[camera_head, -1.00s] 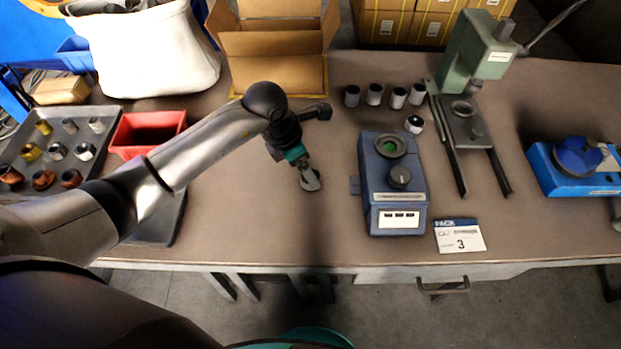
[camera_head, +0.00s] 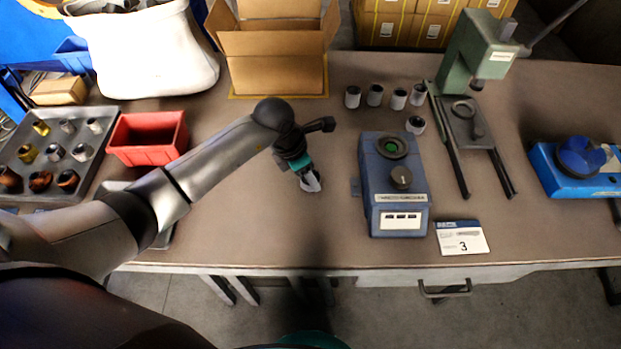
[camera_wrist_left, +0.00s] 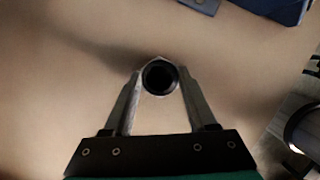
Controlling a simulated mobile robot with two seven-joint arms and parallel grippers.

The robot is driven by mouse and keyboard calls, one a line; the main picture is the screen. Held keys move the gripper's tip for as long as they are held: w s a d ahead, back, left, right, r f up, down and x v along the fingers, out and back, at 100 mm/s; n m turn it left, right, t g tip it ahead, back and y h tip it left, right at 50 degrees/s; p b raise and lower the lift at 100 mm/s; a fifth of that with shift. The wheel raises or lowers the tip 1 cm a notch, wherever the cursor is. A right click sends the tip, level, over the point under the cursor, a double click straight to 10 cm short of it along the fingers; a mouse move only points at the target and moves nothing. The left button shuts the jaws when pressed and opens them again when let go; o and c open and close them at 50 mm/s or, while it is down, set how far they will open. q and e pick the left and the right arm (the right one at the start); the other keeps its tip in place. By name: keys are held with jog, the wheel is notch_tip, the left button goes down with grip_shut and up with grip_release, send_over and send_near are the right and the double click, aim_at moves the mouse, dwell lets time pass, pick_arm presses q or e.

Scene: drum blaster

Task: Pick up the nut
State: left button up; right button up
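The nut (camera_wrist_left: 160,77) is a dark-holed metal ring between the fingertips of my left gripper (camera_wrist_left: 160,80) in the left wrist view. Both fingers touch its sides, and it looks gripped. In the head view my left gripper (camera_head: 311,184) points down at the bench, left of the blue-grey device; its fingers and arm mostly hide the nut there. I cannot tell whether the nut is clear of the bench top. My right gripper is not in view.
The blue-grey device (camera_head: 396,205) and several grey cylinders (camera_head: 375,95) stand to the right, with a green press (camera_head: 478,55) beyond. A red bin (camera_head: 148,150) and a parts tray (camera_head: 85,172) are at left. An open cardboard box (camera_head: 275,75) is behind. Bench around the gripper is clear.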

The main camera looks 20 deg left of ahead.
pick_arm(q)
grip_shut()
jog(key=shift+r, duration=0.1)
dwell(0.3)
